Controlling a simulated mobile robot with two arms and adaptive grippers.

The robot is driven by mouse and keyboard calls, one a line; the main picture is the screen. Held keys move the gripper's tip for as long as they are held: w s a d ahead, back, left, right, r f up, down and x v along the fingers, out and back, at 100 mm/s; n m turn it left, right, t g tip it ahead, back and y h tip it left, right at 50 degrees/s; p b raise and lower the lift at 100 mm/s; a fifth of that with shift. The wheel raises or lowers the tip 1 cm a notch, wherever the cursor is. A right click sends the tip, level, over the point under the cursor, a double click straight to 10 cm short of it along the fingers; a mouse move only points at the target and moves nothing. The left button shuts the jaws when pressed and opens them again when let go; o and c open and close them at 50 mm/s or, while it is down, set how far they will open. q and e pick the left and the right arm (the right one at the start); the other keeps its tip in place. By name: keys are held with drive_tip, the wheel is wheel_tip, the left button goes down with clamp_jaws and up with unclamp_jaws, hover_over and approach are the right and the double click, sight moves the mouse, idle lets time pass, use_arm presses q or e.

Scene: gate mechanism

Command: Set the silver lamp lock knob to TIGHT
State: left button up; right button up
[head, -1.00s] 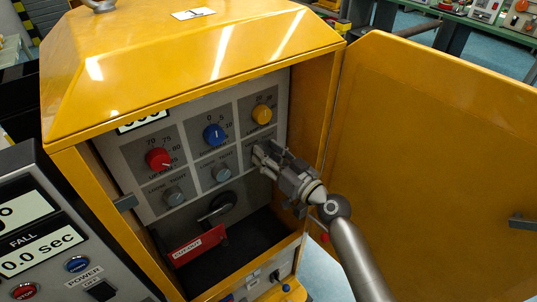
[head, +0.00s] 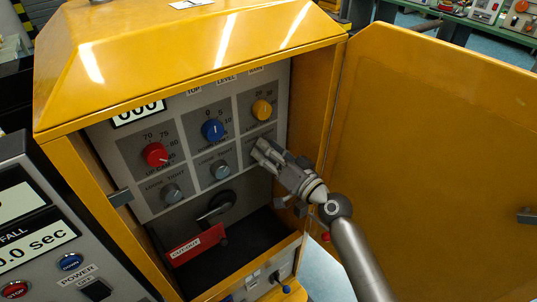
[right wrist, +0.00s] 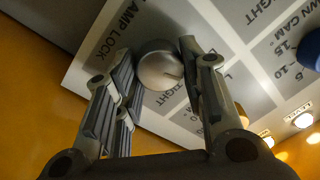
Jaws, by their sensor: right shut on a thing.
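The silver lamp lock knob (right wrist: 160,66) shows in the right wrist view, beside printed words reading LAMP LOCK and TIGHT. A short mark shows on its face, on the side towards the lower right. My right gripper (right wrist: 160,72) is shut on it, one finger on each side. In the head view my right gripper (head: 262,151) reaches the lower right square of the panel, under the yellow knob (head: 262,110), and hides the lamp lock knob. My left gripper is not in view.
The panel sits inside a yellow cabinet (head: 190,60) with its door (head: 430,170) open at the right. Two other silver knobs (head: 172,193) (head: 220,170), a red knob (head: 155,155) and a blue knob (head: 213,130) are close by. A red tag (head: 196,246) hangs below.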

drive_tip(key=shift+f+m+t+h+p, duration=0.15)
drive_tip(key=shift+m+t+p, duration=0.1)
drive_tip(key=shift+m, duration=3.1)
drive_tip(key=shift+f+m+t+h+p, duration=0.15)
drive_tip(key=shift+m+t+p, duration=0.1)
drive_tip(key=shift+m, duration=3.1)
drive_tip(key=o, duration=1)
drive_tip(key=v, duration=1.2)
